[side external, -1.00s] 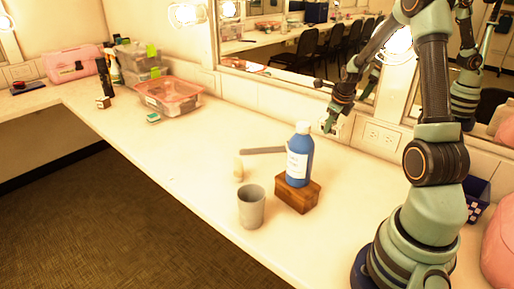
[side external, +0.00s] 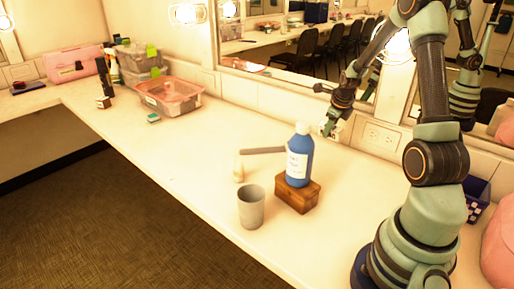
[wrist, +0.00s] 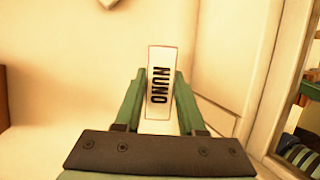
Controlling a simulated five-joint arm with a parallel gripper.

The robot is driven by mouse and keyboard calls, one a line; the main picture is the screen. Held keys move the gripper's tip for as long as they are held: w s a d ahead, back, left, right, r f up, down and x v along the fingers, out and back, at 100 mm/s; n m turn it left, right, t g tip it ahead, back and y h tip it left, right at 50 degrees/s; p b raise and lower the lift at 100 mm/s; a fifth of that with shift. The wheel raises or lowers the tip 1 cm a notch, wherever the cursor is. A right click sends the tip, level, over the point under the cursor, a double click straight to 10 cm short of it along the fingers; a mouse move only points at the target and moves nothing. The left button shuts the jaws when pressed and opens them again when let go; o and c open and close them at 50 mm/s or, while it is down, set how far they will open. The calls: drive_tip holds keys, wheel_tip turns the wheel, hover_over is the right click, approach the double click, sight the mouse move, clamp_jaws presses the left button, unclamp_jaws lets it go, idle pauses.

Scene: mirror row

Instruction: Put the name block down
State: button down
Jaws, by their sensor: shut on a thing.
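The name block (wrist: 159,85) is a white block with the dark letters NUNO, seen in the wrist view. My gripper (wrist: 158,92) is shut on it, with a green finger on each side. In the side view my gripper (side external: 329,130) is at the back of the counter, near the wall below the mirror, behind and right of the blue bottle. The block is too small there to make out clearly. I cannot tell how far it is above the counter.
A blue bottle (side external: 299,158) stands on a wooden box (side external: 297,196). A grey cup (side external: 251,207), a small cream piece (side external: 239,170) and a grey bar (side external: 262,150) are nearby. A clear bin (side external: 170,97) stands farther left.

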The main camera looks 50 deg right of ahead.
sight(324, 153)
drive_tip(key=shift+f, duration=3.4)
drive_tip(key=c, duration=0.5)
unclamp_jaws()
drive_tip(key=shift+f, duration=0.15)
drive_tip(key=v, duration=1.1)
drive_tip(key=shift+r, duration=0.25)
drive_tip(key=shift+o, duration=0.7)
drive_tip(key=shift+s+a+r, duration=0.15)
drive_tip(key=shift+r, duration=0.1)
